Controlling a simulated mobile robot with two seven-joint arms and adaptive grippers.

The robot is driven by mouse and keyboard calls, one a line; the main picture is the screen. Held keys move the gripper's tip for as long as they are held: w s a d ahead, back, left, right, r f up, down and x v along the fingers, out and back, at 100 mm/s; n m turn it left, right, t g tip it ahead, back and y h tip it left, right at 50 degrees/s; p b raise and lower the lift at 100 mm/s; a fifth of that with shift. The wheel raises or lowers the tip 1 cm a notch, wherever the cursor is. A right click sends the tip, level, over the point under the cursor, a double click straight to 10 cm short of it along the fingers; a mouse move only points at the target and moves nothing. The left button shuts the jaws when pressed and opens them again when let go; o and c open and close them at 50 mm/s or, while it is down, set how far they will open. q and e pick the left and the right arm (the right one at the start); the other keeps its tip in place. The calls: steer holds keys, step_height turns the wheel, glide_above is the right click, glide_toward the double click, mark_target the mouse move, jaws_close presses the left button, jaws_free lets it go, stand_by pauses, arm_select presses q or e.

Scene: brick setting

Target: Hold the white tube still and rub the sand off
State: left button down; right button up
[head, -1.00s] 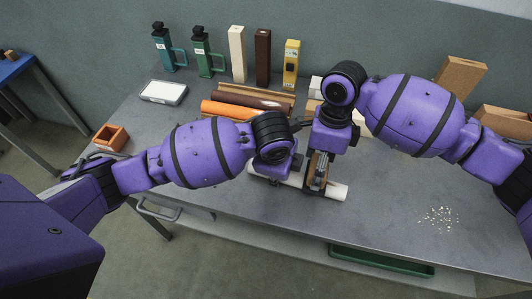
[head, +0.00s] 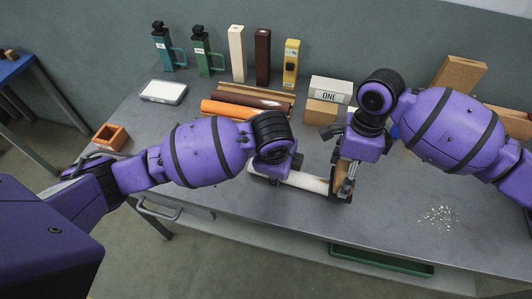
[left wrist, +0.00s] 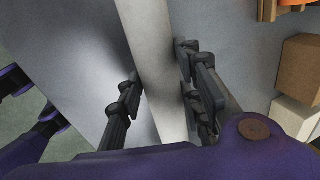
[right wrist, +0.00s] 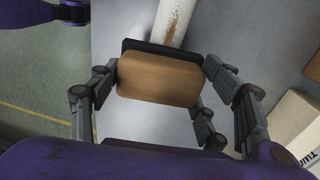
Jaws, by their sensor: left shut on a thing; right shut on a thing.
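The white tube (head: 306,181) lies along the front of the grey bench. In the right wrist view the tube (right wrist: 174,20) has a rough brown patch of sand on its side. My left gripper (head: 278,172) is shut on the tube's left part; its fingers stand on either side of the tube (left wrist: 160,75) in the left wrist view. My right gripper (head: 344,186) is shut on a brown block with a dark pad (right wrist: 158,78). The block is at the tube's right end; whether its pad touches the tube is hard to tell.
Orange and brown tubes (head: 230,109) lie behind my left gripper. Wooden blocks and a box marked ONE (head: 330,91) stand behind my right gripper. Pale grains (head: 438,217) lie on the bench at right. A small orange box (head: 111,137) sits at the left edge.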

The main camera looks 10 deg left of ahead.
steer(key=shift+w+a, duration=0.25)
steer(key=shift+a, duration=1.75)
steer(key=shift+w+a, duration=0.2)
steer(key=shift+a, duration=1.75)
steer(key=shift+r, duration=0.1)
step_height(320, 180, up, 6)
steer(key=shift+w, duration=0.4)
steer(key=shift+d, duration=0.1)
steer(key=shift+s+r+t, duration=0.5)
steer(key=shift+s+t, duration=0.25)
steer(key=shift+t, duration=0.05)
steer(key=shift+f, duration=0.1)
